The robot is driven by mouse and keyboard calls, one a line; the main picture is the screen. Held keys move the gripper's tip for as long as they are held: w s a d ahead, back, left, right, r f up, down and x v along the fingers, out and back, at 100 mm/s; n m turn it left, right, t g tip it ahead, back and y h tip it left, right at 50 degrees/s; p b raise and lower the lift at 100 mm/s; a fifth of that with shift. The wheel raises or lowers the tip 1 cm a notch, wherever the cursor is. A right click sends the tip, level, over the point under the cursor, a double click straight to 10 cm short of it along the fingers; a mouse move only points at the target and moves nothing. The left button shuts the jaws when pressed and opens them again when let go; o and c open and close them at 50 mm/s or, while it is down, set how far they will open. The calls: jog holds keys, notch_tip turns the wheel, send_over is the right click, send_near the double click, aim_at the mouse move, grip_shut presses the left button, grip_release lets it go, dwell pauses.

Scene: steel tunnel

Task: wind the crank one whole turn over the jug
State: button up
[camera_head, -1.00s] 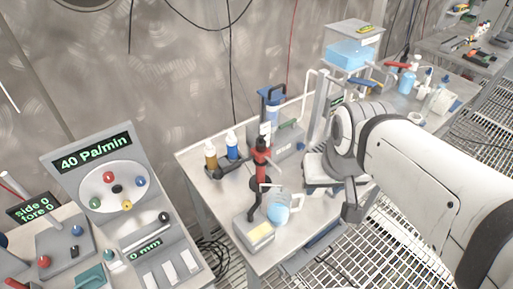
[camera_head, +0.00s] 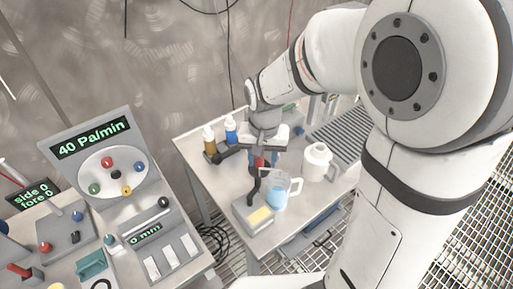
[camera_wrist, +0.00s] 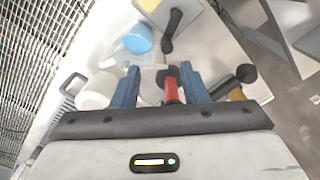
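The crank (camera_head: 254,187) is a black arm with a red handle on a grey box with a yellow label. In the wrist view the red handle (camera_wrist: 172,90) shows upright between my blue fingers, nearer the right one. The clear jug (camera_head: 277,192) with blue liquid stands beside the crank; the wrist view shows its blue content (camera_wrist: 138,38). My gripper (camera_head: 264,159) is above the crank, pointing down, with its fingers (camera_wrist: 158,75) apart. I see gaps beside the handle; whether it is fully between the fingertips in depth I cannot tell. My gripper partly hides the handle from the head camera.
A white jug (camera_head: 318,161) stands right of the clear jug. A panel reading 40 Pa/min (camera_head: 110,165) is on the left. The table's front right is clear.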

aim_at(258, 178)
jog(key=shift+w+a+f, duration=0.25)
jog(key=shift+a+f, duration=0.35)
jog(key=shift+f, duration=0.2)
notch_tip(258, 178, down, 8)
jog(key=shift+r+p, duration=0.2)
jog(key=shift+p, duration=0.15)
jog(key=shift+c, duration=0.2)
grip_shut()
